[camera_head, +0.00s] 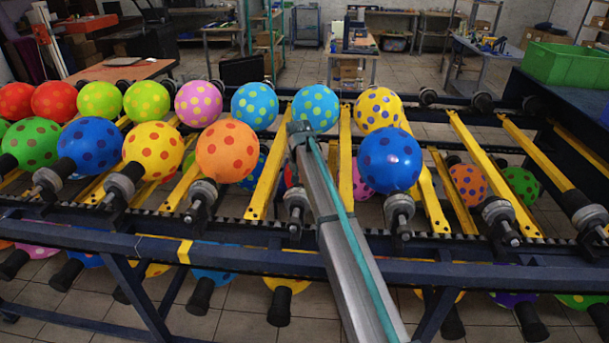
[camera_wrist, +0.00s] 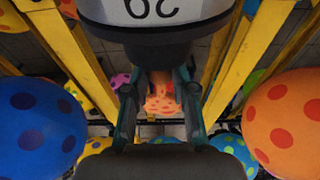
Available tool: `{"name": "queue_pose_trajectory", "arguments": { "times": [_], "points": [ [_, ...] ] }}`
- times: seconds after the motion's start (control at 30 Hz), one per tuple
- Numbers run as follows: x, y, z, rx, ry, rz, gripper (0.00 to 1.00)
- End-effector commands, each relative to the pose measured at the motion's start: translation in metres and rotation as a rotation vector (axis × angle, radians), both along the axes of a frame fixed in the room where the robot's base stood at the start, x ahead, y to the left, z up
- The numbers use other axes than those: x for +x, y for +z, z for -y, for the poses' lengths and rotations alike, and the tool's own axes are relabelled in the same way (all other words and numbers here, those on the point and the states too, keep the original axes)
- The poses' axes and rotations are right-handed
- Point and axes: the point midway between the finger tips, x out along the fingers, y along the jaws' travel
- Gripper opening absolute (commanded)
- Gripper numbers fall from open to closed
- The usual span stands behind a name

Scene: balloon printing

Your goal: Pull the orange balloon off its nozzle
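The orange balloon with red dots (camera_head: 227,150) sits on its nozzle (camera_head: 202,192) in the front row, left of centre in the head view. In the wrist view an orange balloon with red dots (camera_wrist: 286,118) is at the right edge, beside my gripper and not touching it. My gripper (camera_wrist: 158,98) points down in the wrist view. Its two dark teal fingers are apart, with nothing held between them. An orange spotted balloon (camera_wrist: 163,104) shows through the gap, farther below. My grey arm with a teal strip crosses the head view just right of the orange balloon.
A blue balloon (camera_head: 390,160) sits right of my arm and also shows at the left in the wrist view (camera_wrist: 38,125). A yellow balloon (camera_head: 153,150) is close left of the orange one. Yellow rails (camera_head: 272,175) and a bare nozzle (camera_head: 296,205) lie between. More balloons hang below.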

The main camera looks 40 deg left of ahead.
Motion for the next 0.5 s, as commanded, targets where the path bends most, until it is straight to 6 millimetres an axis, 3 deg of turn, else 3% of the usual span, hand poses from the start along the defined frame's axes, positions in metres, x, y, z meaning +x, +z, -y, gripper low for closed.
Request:
{"name": "queue_pose_trajectory", "arguments": {
  "times": [0.5],
  "points": [
    [0.0015,0.0002,-0.0011,0.000,0.000,0.000,0.00]
  ]
}}
